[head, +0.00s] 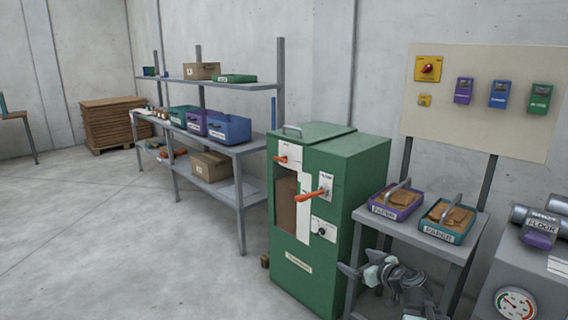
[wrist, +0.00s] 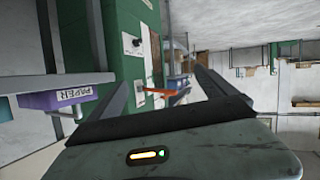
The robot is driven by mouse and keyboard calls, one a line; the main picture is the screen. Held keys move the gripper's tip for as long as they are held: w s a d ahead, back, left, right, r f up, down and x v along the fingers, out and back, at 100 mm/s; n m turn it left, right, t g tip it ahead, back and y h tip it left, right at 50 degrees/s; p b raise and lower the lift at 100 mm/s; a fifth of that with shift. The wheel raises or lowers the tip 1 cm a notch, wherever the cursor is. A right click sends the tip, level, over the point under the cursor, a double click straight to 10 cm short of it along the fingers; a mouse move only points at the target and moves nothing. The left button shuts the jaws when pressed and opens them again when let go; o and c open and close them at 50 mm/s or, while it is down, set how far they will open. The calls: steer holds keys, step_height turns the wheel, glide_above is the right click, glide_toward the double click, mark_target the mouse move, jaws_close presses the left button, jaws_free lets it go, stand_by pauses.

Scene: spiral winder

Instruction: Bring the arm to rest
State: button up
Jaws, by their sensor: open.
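My arm shows low in the head view, in front of the small grey stand beside the green machine. My gripper (head: 354,279) is at its left end, small and partly lost against the stand's leg. In the wrist view my gripper (wrist: 150,65) has its two dark fingers spread wide apart. Nothing is held between them. Beyond them are the green machine (wrist: 112,45) and an orange lever (wrist: 165,92), apart from the fingers.
The green machine (head: 345,185) has orange levers and a dark opening. Purple (head: 398,212) and teal (head: 435,234) paper trays stand on the grey stand (head: 437,250). A grey bench (head: 540,275) with a gauge is at right. Shelving (head: 241,195) stands behind; the left floor is clear.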

steer(key=s+a+f+n+g, duration=0.1)
steer(key=s+a+f+g, duration=0.15)
steer(key=a, duration=0.45)
steer(key=s+a+f+n+g, duration=0.1)
steer(key=s+a+f+g, duration=0.1)
steer(key=a+f, duration=0.35)
steer(key=s+a+f+g, duration=0.2)
steer(key=a+g, duration=0.1)
steer(key=a, duration=0.5)
steer(key=s+d+f+m+g+h, duration=0.55)
steer(key=s+d+m, duration=0.2)
steer(key=s, duration=0.35)
step_height(320, 180, up, 26)
steer(key=p, duration=2.5)
steer(key=shift+w+d+y+p, duration=0.25)
steer(key=shift+d+y+p, duration=0.05)
steer(key=shift+y+p, duration=0.05)
